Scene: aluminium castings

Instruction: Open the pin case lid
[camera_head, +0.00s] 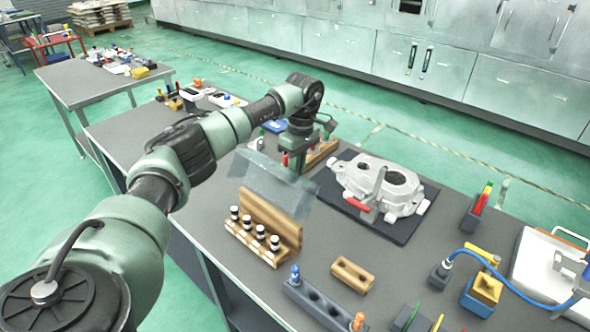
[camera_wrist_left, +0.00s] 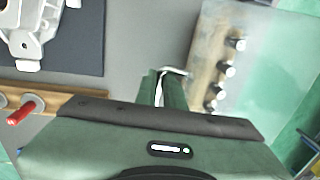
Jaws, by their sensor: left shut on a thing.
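The pin case is a wooden block (camera_head: 262,246) with a raised wooden back and a row of black-and-white pins in front, near the middle of the head view. Its clear lid (camera_head: 262,178) stands swung up and back behind the wooden back, tilted, with the pins uncovered from the front. My left gripper (camera_head: 294,166) is at the lid's far edge, partly behind the clear sheet. In the left wrist view, its fingers (camera_wrist_left: 167,92) are shut on a thin metal handle (camera_wrist_left: 174,70), and the pins show through the lid (camera_wrist_left: 265,50). My right gripper is not in view.
A grey-white casting (camera_head: 382,185) with a red-handled clamp sits on a dark mat (camera_head: 412,228) to the right. A small wooden block (camera_head: 352,275) and a grey holder (camera_head: 318,305) lie in front. A wooden rack (camera_head: 322,155) with red-handled tools is beside the gripper.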

